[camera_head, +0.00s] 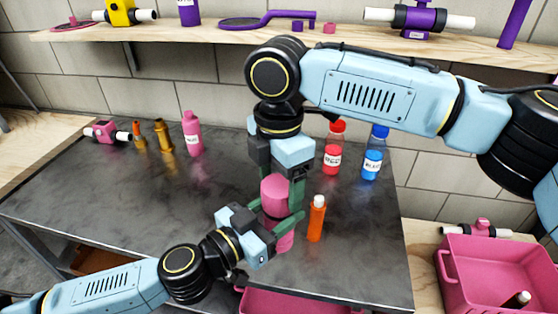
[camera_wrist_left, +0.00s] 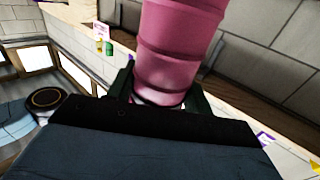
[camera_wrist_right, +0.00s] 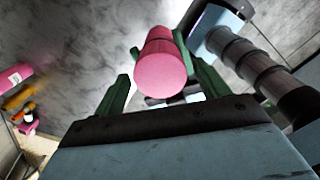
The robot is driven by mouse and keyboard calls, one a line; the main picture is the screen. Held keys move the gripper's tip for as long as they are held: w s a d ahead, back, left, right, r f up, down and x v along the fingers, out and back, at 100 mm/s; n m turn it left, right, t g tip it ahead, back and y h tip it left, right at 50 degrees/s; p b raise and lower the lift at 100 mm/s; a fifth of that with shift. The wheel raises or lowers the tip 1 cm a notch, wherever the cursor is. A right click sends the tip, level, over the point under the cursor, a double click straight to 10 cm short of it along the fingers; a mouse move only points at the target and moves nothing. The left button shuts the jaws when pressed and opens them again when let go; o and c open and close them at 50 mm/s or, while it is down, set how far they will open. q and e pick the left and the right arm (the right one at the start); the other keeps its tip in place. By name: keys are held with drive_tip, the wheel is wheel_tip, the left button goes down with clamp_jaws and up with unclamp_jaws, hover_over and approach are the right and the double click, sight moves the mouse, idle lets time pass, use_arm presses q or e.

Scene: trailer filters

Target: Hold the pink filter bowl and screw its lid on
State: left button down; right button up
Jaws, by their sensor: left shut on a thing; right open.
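The pink filter bowl (camera_head: 285,241) stands upright in the head view, partly hidden by my grippers. My left gripper (camera_head: 283,217) is shut on its side; the ridged pink wall also shows between the fingers in the left wrist view (camera_wrist_left: 172,52). A pink top section, seemingly the lid (camera_head: 274,186), sits in line above the bowl. In the right wrist view its round end (camera_wrist_right: 160,73) faces me, with a seam behind it. I cannot tell how tightly it is seated. My right gripper (camera_wrist_right: 160,84) is open above, its fingers on either side of the top.
An orange bottle (camera_head: 316,219) stands close right of the bowl. Red (camera_head: 333,149) and blue (camera_head: 374,153) bottles stand behind. A pink bottle (camera_head: 192,134) and a pink pipe fitting (camera_head: 106,132) are at the back left. A pink crate (camera_head: 449,262) is right. The table's left middle is clear.

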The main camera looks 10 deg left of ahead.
sight(279, 221)
drive_tip(key=shift+f, duration=1.45)
drive_tip(key=c, duration=1)
drive_tip(key=m, duration=0.3)
drive_tip(key=shift+m, duration=0.4)
drive_tip(key=m, duration=0.3)
drive_tip(key=shift+m, duration=0.3)
drive_tip(key=m, duration=0.3)
drive_tip(key=shift+m, duration=0.4)
drive_tip(key=m, duration=0.3)
drive_tip(key=o, duration=1.1)
drive_tip(key=shift+r, duration=0.1)
